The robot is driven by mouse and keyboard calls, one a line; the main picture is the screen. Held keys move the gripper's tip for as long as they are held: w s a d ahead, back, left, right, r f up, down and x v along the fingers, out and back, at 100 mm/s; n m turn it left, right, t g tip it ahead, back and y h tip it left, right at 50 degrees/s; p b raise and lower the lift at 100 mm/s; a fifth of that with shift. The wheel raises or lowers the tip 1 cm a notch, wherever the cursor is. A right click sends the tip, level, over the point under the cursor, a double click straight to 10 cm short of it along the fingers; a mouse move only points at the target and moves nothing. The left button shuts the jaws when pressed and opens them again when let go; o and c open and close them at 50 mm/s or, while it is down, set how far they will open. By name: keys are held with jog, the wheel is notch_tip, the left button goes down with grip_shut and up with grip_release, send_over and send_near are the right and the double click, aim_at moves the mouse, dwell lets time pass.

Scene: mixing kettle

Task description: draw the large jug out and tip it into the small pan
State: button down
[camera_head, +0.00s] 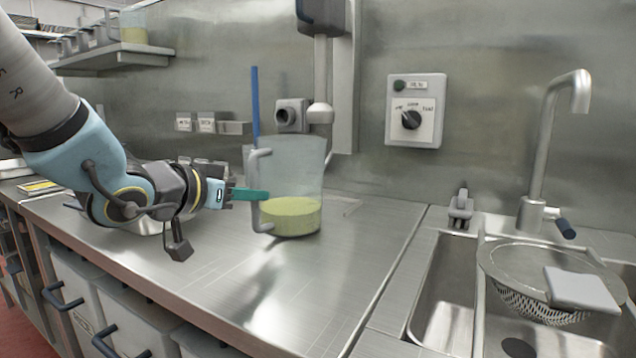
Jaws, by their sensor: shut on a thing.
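The large jug (290,175) is clear, with yellow-green liquid (292,216) in its lower part. It is close to upright, at or just above the steel worktop; I cannot tell whether its base touches. My gripper (258,194) comes from the left, its teal fingers shut on the jug's pale upright handle (254,212). A shiny metal vessel (148,226), perhaps the small pan, shows only in part below and behind my arm. My arm hides most of it, so its inside cannot be seen.
A blue rod (255,105) rises at the jug's left. A wall column (321,80) stands behind the jug. The worktop (235,285) is clear in front. At right are a sink (445,290), a tap (545,150) and a strainer (530,262). A control box (416,110) is on the wall.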

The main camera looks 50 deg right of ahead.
jog(key=shift+f, duration=0.15)
dwell(0.6)
jog(key=c, duration=0.8)
grip_release()
jog(key=shift+o, duration=0.5)
jog(key=shift+f, duration=0.2)
jog(key=o, duration=0.4)
jog(key=shift+r, duration=0.1)
jog(key=shift+b+v, duration=1.15)
jog(key=shift+v, duration=2.35)
